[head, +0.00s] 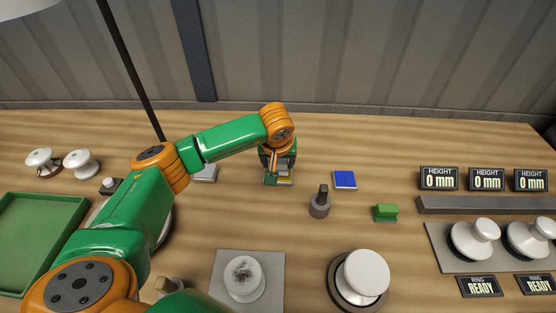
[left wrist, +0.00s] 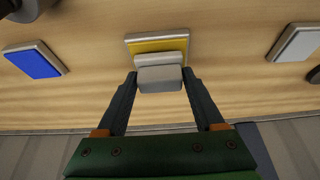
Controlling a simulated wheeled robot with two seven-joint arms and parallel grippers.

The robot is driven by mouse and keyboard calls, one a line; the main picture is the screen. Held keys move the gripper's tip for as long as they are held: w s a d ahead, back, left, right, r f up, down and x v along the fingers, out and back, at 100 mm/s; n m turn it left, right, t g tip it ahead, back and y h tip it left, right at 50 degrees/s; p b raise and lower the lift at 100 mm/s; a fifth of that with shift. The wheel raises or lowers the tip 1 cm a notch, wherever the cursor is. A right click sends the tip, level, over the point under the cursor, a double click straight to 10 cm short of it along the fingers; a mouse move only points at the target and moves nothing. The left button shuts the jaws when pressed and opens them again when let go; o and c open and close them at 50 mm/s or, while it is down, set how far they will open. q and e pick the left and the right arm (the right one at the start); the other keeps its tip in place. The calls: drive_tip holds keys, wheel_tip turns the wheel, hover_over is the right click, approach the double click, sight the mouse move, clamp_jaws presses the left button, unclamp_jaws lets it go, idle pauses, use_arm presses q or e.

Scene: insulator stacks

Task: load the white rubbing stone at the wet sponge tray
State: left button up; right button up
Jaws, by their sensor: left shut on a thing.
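My left gripper (left wrist: 160,77) is shut on a whitish-grey block, the white rubbing stone (left wrist: 160,80), with one finger on each side. In the left wrist view the stone is in front of a tray with a yellow pad, the wet sponge tray (left wrist: 135,47), and hides part of it. I cannot tell whether the stone touches the pad. In the head view the left gripper (head: 278,168) points down at the tray (head: 286,182), mostly covering it and the stone. My right gripper is not in view.
A blue pad tray (head: 345,180) lies right of the gripper, a pale pad tray (head: 206,173) left. A dark-knobbed tool (head: 319,204) and green block (head: 385,212) stand nearby. White insulators (head: 367,272) stand in front and at right. A green tray (head: 35,235) is far left.

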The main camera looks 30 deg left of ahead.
sight(278, 161)
use_arm(q)
drive_tip(key=shift+f+b, duration=0.55)
drive_tip(key=shift+b, duration=0.05)
idle(1.7)
wheel_tip(278, 161, up, 7)
drive_tip(key=p, duration=0.5)
drive_tip(key=shift+r, duration=0.15)
idle(0.5)
